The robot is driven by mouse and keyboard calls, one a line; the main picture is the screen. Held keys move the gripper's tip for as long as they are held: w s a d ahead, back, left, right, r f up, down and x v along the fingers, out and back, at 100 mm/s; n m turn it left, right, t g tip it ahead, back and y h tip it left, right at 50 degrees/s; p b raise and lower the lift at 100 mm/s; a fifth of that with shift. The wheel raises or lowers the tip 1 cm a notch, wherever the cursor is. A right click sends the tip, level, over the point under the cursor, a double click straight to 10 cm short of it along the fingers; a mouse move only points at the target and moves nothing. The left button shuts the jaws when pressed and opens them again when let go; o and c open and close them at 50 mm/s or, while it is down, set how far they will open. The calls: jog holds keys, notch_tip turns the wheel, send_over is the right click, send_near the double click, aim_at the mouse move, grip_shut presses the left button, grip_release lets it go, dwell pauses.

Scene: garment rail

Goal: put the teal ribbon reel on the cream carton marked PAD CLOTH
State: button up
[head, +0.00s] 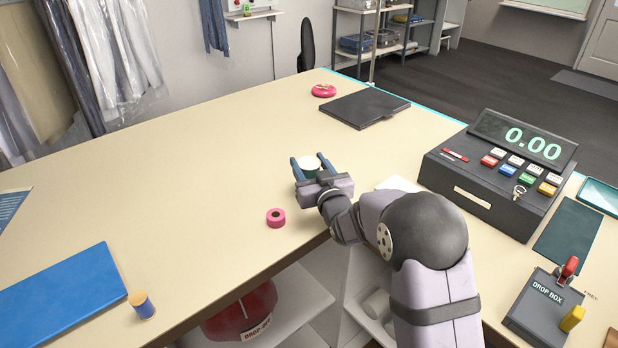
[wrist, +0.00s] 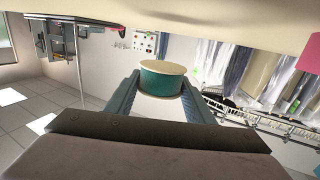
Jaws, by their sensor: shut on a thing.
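My gripper (head: 309,167) is shut on the teal ribbon reel (head: 311,173), above or at the counter near its front edge. The reel has pale ends, and its teal band (wrist: 160,82) shows between the two fingers in the wrist view. No lettering PAD CLOTH can be read in either view. A pale flat patch (head: 398,183) lies just behind my arm, partly hidden, and I cannot tell whether it is the cream carton.
A pink reel (head: 276,218) stands just left of my gripper. A blue reel with an orange top (head: 143,306) is near the blue mat (head: 62,298). A black folder (head: 363,108) lies behind, the till (head: 497,175) stands right. The counter's left middle is clear.

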aim_at(309, 162)
jog(key=shift+r, duration=2.2)
